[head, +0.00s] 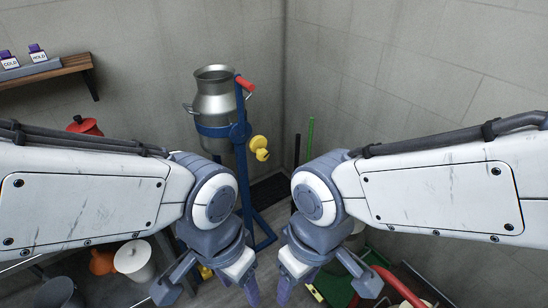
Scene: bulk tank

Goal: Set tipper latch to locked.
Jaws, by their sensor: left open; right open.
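A metal milk can (215,100) sits upright in a blue tipper stand (242,165) near the back corner. A red handle (245,84) sticks out at the top of the stand. A yellow knob-like part (259,147) is on the stand's right side; it looks like the latch, but its setting is too small to tell. My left gripper (207,288) is open and empty, low in front of the stand. My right gripper (326,288) is open and empty, lower right of the stand. Neither touches the stand's visible parts. My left arm hides part of the stand's lower side.
A wooden shelf (45,72) with purple-topped items labelled COLD and HOLD is on the left wall. A red-lidded object (84,125) stands behind my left arm. A white bucket (135,262) stands at lower left. Red tubing (398,286) lies at lower right.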

